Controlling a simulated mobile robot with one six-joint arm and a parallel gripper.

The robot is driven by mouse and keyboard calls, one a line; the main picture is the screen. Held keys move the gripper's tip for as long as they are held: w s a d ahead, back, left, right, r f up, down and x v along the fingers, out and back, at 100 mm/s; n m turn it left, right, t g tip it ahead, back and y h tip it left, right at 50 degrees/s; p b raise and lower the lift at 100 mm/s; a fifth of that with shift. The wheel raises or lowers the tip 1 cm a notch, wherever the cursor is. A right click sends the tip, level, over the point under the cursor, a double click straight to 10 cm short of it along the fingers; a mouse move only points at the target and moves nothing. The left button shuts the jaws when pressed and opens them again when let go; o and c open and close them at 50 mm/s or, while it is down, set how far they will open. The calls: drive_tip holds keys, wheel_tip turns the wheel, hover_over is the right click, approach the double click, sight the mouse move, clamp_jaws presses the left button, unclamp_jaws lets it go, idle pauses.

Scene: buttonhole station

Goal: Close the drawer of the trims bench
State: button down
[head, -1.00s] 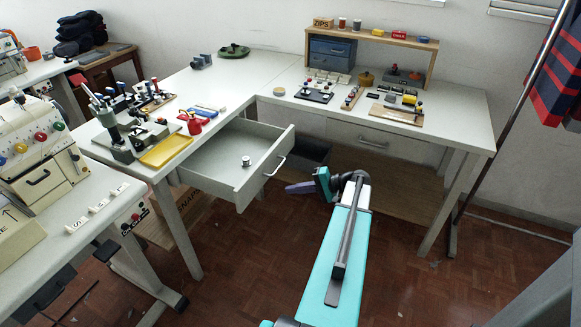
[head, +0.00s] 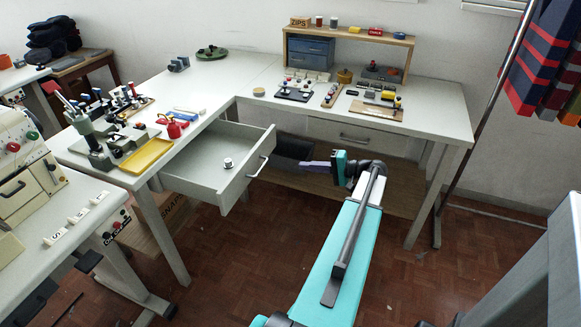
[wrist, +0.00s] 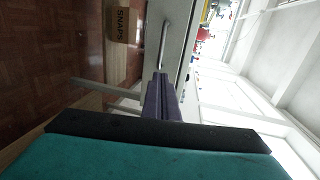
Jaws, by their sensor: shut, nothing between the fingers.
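The trims bench (head: 240,90) is an L-shaped white table. My gripper (head: 306,163) is shut and empty, to the right of the handle and pointing left at the drawer front. In the wrist view the purple fingers (wrist: 158,95) are together, close below the handle (wrist: 165,45). I cannot tell whether they touch the drawer front.
A second drawer (head: 350,133) in the right wing is shut. A box marked SNAPS (head: 172,212) stands under the bench. A white sewing station (head: 60,235) is at left. A rack with striped cloth (head: 545,60) is at right. The floor between is clear.

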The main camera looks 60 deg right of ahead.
drive_tip(key=p+x, duration=0.1)
drive_tip(key=x, duration=1.2)
drive_tip(key=shift+w+p, duration=0.25)
drive_tip(key=shift+p, duration=0.1)
drive_tip(key=shift+a+f, duration=0.1)
drive_tip(key=shift+f, duration=0.05)
